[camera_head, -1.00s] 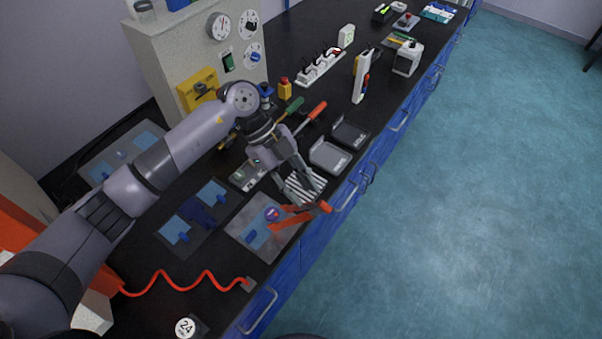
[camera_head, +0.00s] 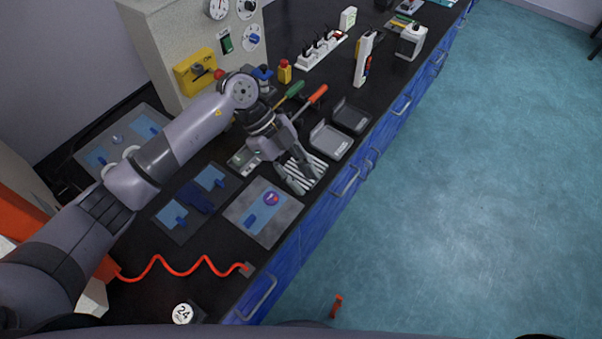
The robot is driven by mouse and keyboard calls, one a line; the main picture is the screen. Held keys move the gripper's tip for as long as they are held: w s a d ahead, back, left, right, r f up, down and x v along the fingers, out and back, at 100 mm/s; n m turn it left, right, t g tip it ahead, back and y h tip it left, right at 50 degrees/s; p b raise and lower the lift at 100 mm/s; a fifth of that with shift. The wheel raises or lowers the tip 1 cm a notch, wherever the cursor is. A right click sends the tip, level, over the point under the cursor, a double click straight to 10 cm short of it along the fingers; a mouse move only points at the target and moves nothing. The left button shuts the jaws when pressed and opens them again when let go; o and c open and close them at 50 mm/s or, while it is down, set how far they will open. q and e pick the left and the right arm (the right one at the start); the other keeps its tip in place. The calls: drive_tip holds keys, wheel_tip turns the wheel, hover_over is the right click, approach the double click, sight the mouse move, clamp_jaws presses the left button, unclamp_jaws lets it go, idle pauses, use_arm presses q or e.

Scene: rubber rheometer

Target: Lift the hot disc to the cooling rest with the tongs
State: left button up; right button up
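The disc (camera_head: 271,198), small, round and purple-red, lies on the grey plate (camera_head: 283,222) beside a light blue patch. The cooling rest looks to be the white-striped rack (camera_head: 318,165) just behind the plate. My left gripper (camera_head: 301,184) is over that rack, its fingers apart with nothing between them. An orange piece (camera_head: 336,305), which looks like the tongs, is low in the picture against the floor beyond the bench edge. Its lower end is hard to make out. My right gripper is not in view.
Two grey trays (camera_head: 328,144) and green- and orange-handled tools (camera_head: 312,98) lie behind the rack. A dark mat with blue pieces (camera_head: 184,232) lies left of the plate. A red coiled cord (camera_head: 190,270) crosses the front. The bench edge drops to open floor on the right.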

use_arm(q)
wheel_tip(320, 180, down, 7)
drive_tip(key=b, duration=0.5)
drive_tip(key=shift+c, duration=0.2)
clamp_jaws()
idle(0.7)
wheel_tip(320, 180, up, 12)
drive_tip(key=p, duration=1.1)
